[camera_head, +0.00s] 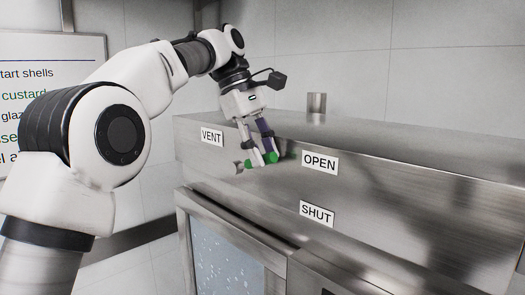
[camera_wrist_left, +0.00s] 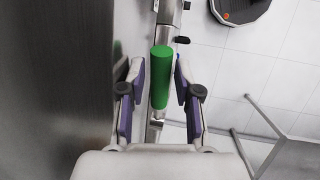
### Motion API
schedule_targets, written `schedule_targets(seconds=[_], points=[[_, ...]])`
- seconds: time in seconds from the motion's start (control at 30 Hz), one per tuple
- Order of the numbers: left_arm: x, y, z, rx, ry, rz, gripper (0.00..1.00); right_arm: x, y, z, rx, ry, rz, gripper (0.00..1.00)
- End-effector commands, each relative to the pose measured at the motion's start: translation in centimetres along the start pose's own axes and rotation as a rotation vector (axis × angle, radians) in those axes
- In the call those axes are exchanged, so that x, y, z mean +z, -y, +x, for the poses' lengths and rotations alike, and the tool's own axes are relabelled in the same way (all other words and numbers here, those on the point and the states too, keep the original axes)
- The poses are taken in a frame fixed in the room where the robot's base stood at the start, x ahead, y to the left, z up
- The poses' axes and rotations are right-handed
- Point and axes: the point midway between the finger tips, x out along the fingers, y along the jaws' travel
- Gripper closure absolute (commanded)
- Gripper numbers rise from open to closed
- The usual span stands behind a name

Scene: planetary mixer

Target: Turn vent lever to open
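The vent lever has a green handle (camera_head: 272,158), partly hidden by my left gripper in the head view. Its handle extends rightward, roughly toward the OPEN label (camera_head: 320,162). The VENT label (camera_head: 212,138) is at the left and the SHUT label (camera_head: 317,214) is lower right. My left gripper (camera_head: 260,159) reaches down at the lever from above. In the left wrist view the green handle (camera_wrist_left: 161,76) lies between the two spread fingers (camera_wrist_left: 158,85), with a visible gap on each side. My right gripper is in neither view.
The steel oven-like housing (camera_head: 430,195) fills the right side, with a glass door (camera_head: 225,255) below. A short metal stub (camera_head: 316,103) stands on its top. A whiteboard (camera_head: 60,75) hangs at the left.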

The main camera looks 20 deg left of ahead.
Motion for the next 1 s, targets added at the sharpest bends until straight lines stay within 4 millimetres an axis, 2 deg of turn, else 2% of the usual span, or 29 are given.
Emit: schedule_targets(seconds=[0.13,0.4,0.6,1.0], points=[[-0.2,0.0,-1.4,0.009,-0.001,0.001,0.67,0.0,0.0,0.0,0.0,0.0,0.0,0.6],[-6.2,3.5,-4.0,0.007,0.003,-0.003,0.67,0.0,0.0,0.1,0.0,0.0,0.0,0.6],[-9.2,5.3,-5.4,0.004,0.001,-0.001,0.67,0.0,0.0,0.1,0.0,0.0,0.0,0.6],[-9.8,5.7,-5.7,0.003,0.0,0.0,0.67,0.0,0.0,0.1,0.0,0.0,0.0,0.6]])
